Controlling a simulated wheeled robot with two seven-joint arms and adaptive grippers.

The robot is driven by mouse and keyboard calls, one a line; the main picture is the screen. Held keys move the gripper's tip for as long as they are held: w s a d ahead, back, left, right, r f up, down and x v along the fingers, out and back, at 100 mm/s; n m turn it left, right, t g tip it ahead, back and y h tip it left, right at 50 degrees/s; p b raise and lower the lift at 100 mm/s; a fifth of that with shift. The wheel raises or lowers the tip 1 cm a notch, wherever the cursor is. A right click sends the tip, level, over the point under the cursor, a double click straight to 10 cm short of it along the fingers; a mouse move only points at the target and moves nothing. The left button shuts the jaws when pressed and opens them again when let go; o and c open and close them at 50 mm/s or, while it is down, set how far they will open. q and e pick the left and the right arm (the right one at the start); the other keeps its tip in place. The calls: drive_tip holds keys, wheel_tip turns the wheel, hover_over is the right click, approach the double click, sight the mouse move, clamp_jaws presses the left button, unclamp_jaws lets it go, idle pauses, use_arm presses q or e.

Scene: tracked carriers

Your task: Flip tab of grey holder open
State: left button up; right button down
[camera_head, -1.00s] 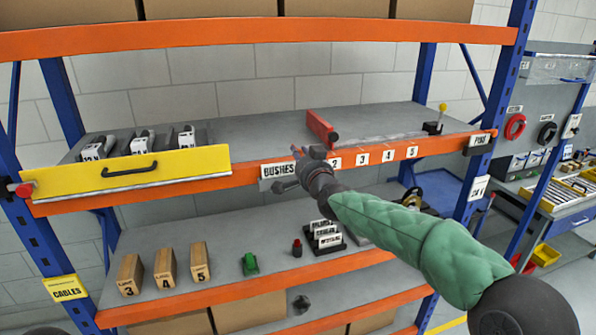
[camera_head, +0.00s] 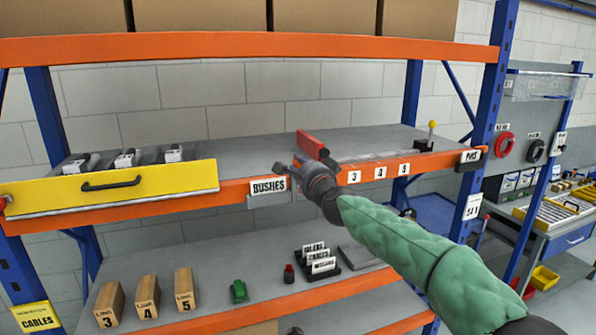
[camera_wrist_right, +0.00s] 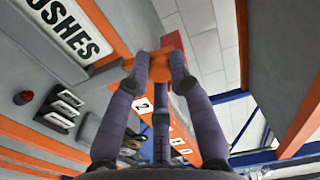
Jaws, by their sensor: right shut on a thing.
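My right gripper (camera_head: 288,166) is at the middle shelf's front edge, just right of the grey-framed BUSHES plate (camera_head: 268,187). In the right wrist view my right gripper (camera_wrist_right: 160,72) has its fingers closed on a small orange piece (camera_wrist_right: 160,67). Whether this piece is the tab of the grey holder cannot be told. A red bar (camera_head: 313,145) stands on the shelf right behind the gripper. The wrist hides the shelf edge left of label 3. My left gripper does not show.
A yellow-fronted drawer (camera_head: 110,190) sticks out at the left. A yellow-knobbed lever (camera_head: 431,135) stands at the shelf's right end. Below are several wooden blocks (camera_head: 148,297), a green item (camera_head: 239,291) and a card rack (camera_head: 318,262). The shelf behind the red bar is mostly clear.

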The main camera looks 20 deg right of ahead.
drive_tip(key=shift+f+m, duration=0.15)
drive_tip(key=shift+m, duration=0.15)
drive_tip(key=c, duration=1.1)
unclamp_jaws()
drive_tip(key=shift+d, duration=0.1)
drive_tip(key=shift+s, duration=0.2)
drive_tip(key=s, duration=1.1)
drive_tip(key=shift+s+d, duration=0.2)
drive_tip(key=shift+s, duration=0.1)
